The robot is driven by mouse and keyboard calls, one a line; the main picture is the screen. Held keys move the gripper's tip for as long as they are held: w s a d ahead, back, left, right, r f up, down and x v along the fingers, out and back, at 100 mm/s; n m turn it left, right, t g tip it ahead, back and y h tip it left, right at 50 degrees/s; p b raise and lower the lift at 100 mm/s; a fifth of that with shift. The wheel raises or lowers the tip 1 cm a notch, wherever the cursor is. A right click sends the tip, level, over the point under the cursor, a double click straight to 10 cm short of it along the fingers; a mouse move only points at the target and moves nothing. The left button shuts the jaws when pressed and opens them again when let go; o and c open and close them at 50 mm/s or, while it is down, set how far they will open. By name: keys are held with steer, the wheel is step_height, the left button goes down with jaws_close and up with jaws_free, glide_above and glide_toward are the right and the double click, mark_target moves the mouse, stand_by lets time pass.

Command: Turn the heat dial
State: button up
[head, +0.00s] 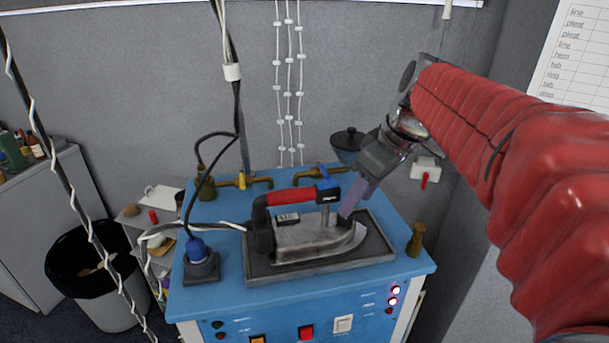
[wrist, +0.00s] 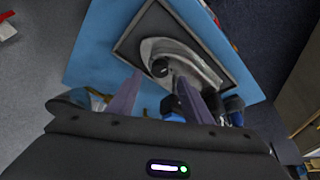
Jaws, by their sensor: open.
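An iron (head: 310,243) with a red and black handle (head: 290,198) rests on a dark tray (head: 375,248) on the blue table. In the wrist view, a dark round knob (wrist: 160,68) shows on the grey iron body (wrist: 185,57); it looks like the heat dial. My gripper (head: 349,214) reaches down from the upper right beside the front of the handle. In the wrist view my gripper (wrist: 160,77) is open, with its purple fingers apart and the knob between their tips. I cannot tell whether they touch it. The knob is not clear in the head view.
Brass taps (head: 240,182) and a dark-lidded pot (head: 347,142) stand behind the iron. A blue plug (head: 197,248) with a cable is at the left, and a brown wooden piece (head: 416,240) at the right. Lit buttons (head: 395,291) are on the front panel.

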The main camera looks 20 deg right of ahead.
steer(key=v, duration=0.9)
steer(key=shift+a+f, duration=0.1)
steer(key=shift+f, duration=0.05)
steer(key=s+a+f+m+h, duration=0.1)
steer(key=s+a+f+m, duration=0.2)
steer(key=f, duration=0.6)
steer(key=s+a+f+m+t+h, duration=0.1)
steer(key=s+a+f+m, duration=0.2)
steer(key=s+a+f, duration=0.5)
steer(key=shift+a+f+t, duration=0.25)
steer(key=shift+f+t, duration=0.05)
steer(key=shift+f, duration=0.1)
steer(key=shift+c, duration=0.6)
